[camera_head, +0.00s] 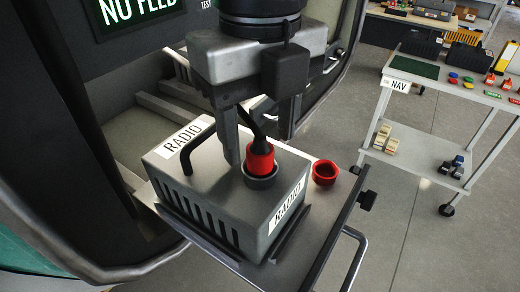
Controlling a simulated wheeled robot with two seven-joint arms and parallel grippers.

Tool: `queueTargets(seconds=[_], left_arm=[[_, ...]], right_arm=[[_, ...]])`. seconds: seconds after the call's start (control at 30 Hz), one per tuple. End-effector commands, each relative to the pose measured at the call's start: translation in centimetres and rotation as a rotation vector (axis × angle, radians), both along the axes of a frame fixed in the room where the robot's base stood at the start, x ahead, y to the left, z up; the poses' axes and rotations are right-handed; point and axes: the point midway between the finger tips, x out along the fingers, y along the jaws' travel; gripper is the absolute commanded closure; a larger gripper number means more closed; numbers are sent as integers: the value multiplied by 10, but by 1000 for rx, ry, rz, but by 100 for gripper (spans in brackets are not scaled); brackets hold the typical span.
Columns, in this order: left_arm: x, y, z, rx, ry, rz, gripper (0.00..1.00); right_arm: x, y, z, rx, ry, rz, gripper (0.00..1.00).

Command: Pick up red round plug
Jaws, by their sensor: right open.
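The red round plug (260,158) sits upright in a grey round socket (260,178) on top of a grey box labelled RADIO (190,190). A dark cable rises from the plug's top. My right gripper (258,145) comes down from above and is open. One finger is just left of the plug; the other is behind and to its right. The plug still stands in the socket, and I cannot tell whether either finger touches it. My left gripper is not in view.
A red ring-shaped cap (325,172) lies on the tray (315,240) right of the box. The box has a dark handle (190,150) on its left. A NAV cart (420,110) with small parts stands at the right. The floor between is clear.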

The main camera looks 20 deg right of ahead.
Motion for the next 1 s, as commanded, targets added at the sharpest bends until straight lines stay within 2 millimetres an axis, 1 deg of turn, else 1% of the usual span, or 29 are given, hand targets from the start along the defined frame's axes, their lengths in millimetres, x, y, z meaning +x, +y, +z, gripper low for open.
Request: queueTargets(seconds=[0.1, 0.17, 0.4, 0.43, 0.47, 0.5, 0.6, 0.87, 1.0], left_arm=[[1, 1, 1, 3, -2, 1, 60], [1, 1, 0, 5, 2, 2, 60], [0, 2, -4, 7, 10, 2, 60], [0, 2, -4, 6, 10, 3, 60], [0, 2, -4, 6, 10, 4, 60], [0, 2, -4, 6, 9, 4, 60], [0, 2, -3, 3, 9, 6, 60], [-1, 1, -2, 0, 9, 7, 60], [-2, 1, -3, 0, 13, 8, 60]], right_arm=[[0, 0, -14, 0, 1, 0, 46], [0, -1, -19, 0, 0, 0, 46], [0, 0, -21, 1, -1, 0, 46], [0, 0, -21, 1, -1, 0, 52], [0, 0, -21, 1, -1, 0, 60], [0, 0, -21, 1, -1, 0, 71], [0, 0, -21, 1, -1, 0, 95], [0, 0, -20, 1, -2, 0, 95], [1, 0, -16, 1, -4, -1, 95]])
